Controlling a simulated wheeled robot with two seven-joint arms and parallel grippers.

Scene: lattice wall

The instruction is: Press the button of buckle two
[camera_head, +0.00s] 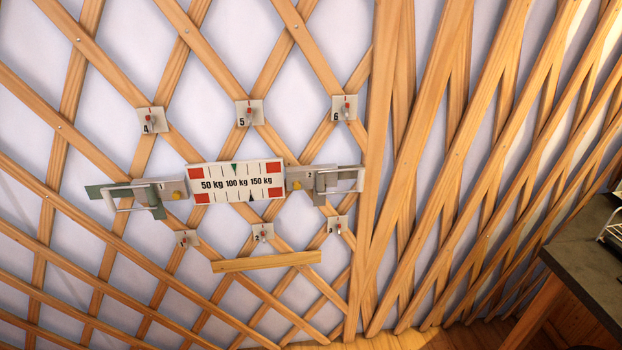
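Two metal buckles flank a white scale panel on the lattice wall. The right buckle (325,182) bears a small mark that looks like a 2. Its yellow button (297,184) sits at its left end, beside the panel. The left buckle (140,194) has a similar yellow button (177,195) at its right end; its number is too small to read. Neither of my grippers is in view, and nothing covers either button.
Switch plates 4 (151,121), 5 (249,112) and 6 (344,107) are above; smaller plates (262,232) are below. A wooden bar (267,262) crosses beneath. A dark-topped table (590,258) stands at lower right.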

